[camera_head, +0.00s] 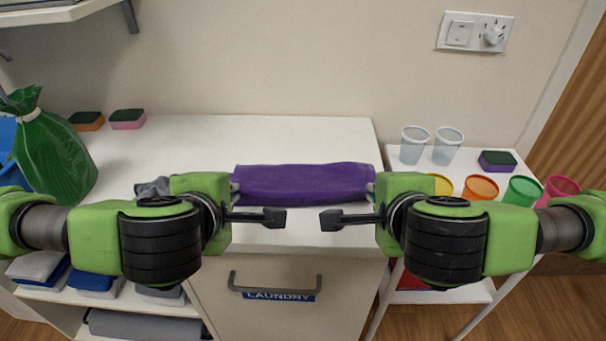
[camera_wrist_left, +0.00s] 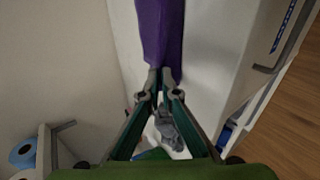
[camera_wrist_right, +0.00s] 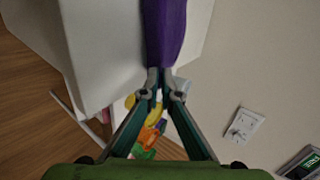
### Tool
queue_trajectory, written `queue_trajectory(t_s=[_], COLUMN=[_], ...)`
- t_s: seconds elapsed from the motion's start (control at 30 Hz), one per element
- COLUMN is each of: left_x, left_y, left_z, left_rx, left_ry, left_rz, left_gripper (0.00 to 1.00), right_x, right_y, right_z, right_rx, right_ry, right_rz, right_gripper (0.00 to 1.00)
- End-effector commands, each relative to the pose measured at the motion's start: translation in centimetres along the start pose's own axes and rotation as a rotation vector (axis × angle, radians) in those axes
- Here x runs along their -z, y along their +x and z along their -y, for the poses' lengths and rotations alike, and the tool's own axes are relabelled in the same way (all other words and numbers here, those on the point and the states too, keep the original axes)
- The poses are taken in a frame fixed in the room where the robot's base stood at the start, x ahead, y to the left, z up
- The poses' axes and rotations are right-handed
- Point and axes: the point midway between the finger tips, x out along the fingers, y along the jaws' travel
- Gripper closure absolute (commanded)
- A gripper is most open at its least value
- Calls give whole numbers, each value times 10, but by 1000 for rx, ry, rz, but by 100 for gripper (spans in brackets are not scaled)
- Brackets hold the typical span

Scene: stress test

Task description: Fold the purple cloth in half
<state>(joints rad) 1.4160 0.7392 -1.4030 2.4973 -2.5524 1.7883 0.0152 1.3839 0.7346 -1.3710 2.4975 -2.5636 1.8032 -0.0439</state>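The purple cloth (camera_head: 303,184) spans between my two grippers as a wide band over the white counter (camera_head: 300,135). Its upper edge sags slightly; I cannot tell whether its lower part touches the counter. My left gripper (camera_head: 234,190) is at the cloth's left end, mostly hidden behind my wrist. In the left wrist view its fingertips (camera_wrist_left: 158,78) are closed together on the end of the cloth (camera_wrist_left: 160,38). My right gripper (camera_head: 372,189) is at the right end. In the right wrist view its fingertips (camera_wrist_right: 160,78) are closed on the cloth (camera_wrist_right: 164,32).
A crumpled grey cloth (camera_head: 152,188) lies left of my left gripper. A green bag (camera_head: 50,155) and two sponges (camera_head: 128,119) are at the left. Clear cups (camera_head: 414,146) and coloured cups (camera_head: 482,188) stand on the right side table. The counter behind the cloth is clear.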

Motion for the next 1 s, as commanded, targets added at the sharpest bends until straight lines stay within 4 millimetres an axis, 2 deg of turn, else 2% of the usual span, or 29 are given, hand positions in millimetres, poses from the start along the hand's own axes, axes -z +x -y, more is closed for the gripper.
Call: queue_trajectory(t_s=[0.13, 0.23, 0.27, 0.67, 0.77, 1.0], left_x=[0, 0, 0, 0, 0, -1], left_y=[0, 0, 0, -1, -7, -35], left_z=[0, 0, 0, -1, -8, -35], left_rx=[0, 1, 1, 0, -2, -4], left_ry=[0, 0, 0, 0, -1, 0], left_rz=[0, 0, -1, 0, 0, 1], left_gripper=[100, 74, 69, 69, 69, 69], right_x=[0, 0, 0, 0, 0, 0], right_y=[0, 0, 0, 0, -7, -34], right_z=[0, 0, 0, 1, 9, 35], right_rx=[0, -1, -1, -1, 3, 3], right_ry=[0, 0, 0, 1, 2, 0], right_rz=[-1, -1, -1, 0, 2, 3], right_gripper=[100, 74, 69, 69, 69, 69])
